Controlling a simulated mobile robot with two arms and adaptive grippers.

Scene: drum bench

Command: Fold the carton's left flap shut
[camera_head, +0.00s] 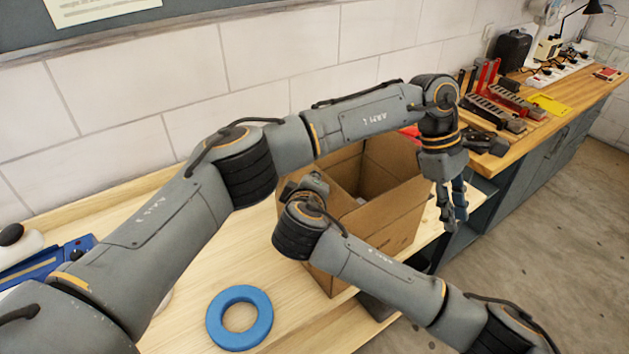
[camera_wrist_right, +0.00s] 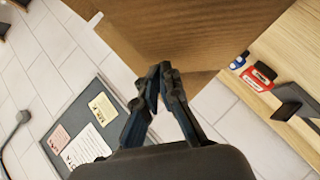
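The open brown carton (camera_head: 392,205) stands on the wooden bench. Its inside shows between my arms, but my arms cover much of its left side and top edges, so the left flap's angle cannot be told. My left arm reaches across above the carton. Its gripper (camera_head: 454,208) points down at the carton's right side, fingers apart, with nothing visible between them. My right gripper is at the carton's left side, mostly hidden behind its wrist in the head view. In the right wrist view its fingertips (camera_wrist_right: 160,76) meet, empty, before brown cardboard (camera_wrist_right: 190,32); contact cannot be told.
A blue ring (camera_head: 239,318) lies on the bench in front, with bare wood around it. A blue tool (camera_head: 45,262) lies at far left. A second bench (camera_head: 560,100) at the right holds several tools. A wall is behind the carton.

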